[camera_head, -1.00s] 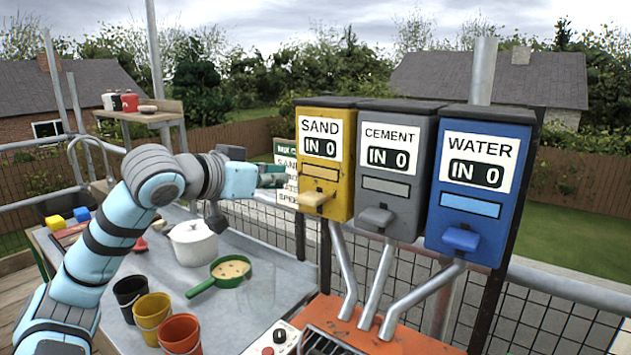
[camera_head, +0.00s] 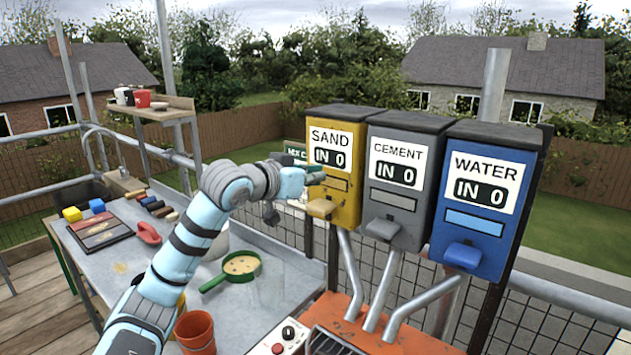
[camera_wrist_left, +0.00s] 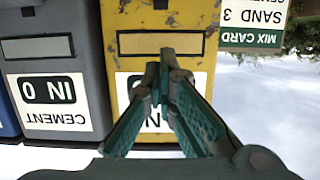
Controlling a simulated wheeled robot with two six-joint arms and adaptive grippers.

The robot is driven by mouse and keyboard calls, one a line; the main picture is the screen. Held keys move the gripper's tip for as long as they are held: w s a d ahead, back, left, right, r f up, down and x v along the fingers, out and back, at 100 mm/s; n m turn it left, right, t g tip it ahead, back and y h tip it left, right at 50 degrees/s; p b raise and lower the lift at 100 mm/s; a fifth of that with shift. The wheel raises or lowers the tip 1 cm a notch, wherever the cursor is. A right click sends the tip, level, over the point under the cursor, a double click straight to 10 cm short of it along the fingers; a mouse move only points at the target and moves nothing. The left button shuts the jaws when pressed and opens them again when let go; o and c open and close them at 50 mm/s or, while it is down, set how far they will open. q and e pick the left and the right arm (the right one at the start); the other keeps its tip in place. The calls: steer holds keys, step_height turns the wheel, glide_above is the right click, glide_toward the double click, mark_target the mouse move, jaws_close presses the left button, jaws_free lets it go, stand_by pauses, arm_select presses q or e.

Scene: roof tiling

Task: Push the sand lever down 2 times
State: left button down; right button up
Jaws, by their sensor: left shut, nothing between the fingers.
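The yellow sand dispenser (camera_head: 340,140) reads "IN 0" and has a yellow lever (camera_head: 321,207) sticking out low on its front. My left gripper (camera_head: 318,177) is just above this lever, in front of the dispenser's face, and does not appear to touch the lever. In the upside-down left wrist view, the fingers (camera_wrist_left: 165,72) are shut and empty in front of the sand dispenser (camera_wrist_left: 203,52). They partly cover its label. My right gripper is not in view.
The grey cement dispenser (camera_head: 405,142) and blue water dispenser (camera_head: 487,165) stand to the right, both reading "IN 0". A mix card (camera_wrist_left: 253,22) is beside the sand dispenser. A green pan (camera_head: 241,270) and an orange bucket (camera_head: 196,332) are on the metal table below.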

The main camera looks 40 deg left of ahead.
mark_target(321, 207)
arm_select(q)
step_height(321, 207, down, 3)
steer(key=shift+f+b, duration=0.1)
steer(key=shift+b, duration=0.7)
steer(key=shift+f, duration=0.5)
